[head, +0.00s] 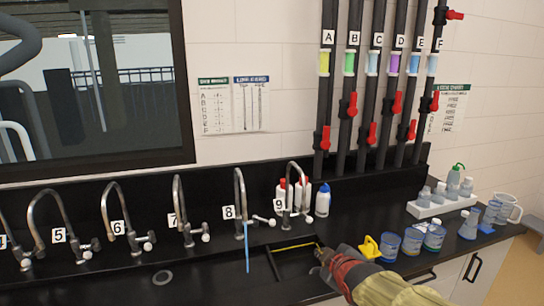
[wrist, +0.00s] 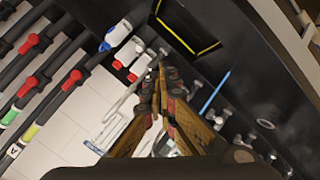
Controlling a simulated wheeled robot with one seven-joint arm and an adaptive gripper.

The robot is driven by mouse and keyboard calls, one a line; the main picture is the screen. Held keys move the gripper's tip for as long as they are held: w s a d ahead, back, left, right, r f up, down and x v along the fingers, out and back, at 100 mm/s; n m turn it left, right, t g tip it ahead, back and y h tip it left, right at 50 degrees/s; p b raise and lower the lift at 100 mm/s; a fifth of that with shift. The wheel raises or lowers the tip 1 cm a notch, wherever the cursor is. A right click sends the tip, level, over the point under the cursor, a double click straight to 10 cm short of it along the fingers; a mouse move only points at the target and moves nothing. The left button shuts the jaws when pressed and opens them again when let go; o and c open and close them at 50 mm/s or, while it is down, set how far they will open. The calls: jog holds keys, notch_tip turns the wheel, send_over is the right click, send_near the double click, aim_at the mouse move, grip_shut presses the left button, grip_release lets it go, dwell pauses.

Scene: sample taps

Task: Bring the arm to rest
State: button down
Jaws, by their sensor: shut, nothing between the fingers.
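My arm (head: 375,283) reaches in from the lower right of the head view. My gripper (head: 322,254) is over the black counter, just right of a dark sink basin with a yellow line along its edge. In the wrist view my gripper (wrist: 158,80) is shut, its fingers together with nothing between them. Tap 9 (head: 291,190) stands behind and to the left of the gripper. Tap 8 (head: 240,195) is farther left, with a thin blue stream or rod (head: 246,247) below its spout.
A yellow object (head: 370,247), several blue-tinted beakers (head: 411,242) and a bottle rack (head: 440,206) stand right of my gripper. Dark pipes with red valves (head: 325,138) rise along the wall. The counter's black top (head: 205,272) is mostly clear at front left.

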jog(key=s+d+m+g, duration=0.1)
jog(key=s+m+g, duration=0.1)
jog(key=s, duration=0.8)
jog(key=s+d+m+g, duration=0.2)
jog(key=s+m, duration=0.3)
jog(key=s, duration=0.5)
jog(key=s+d+m+g+h, duration=0.1)
jog(key=s+m+g, duration=0.1)
jog(key=s, duration=0.8)
jog(key=shift+s+d+f+m+p, duration=0.15)
jog(key=shift+s+d+m+p, duration=0.2)
jog(key=shift+m, duration=0.55)
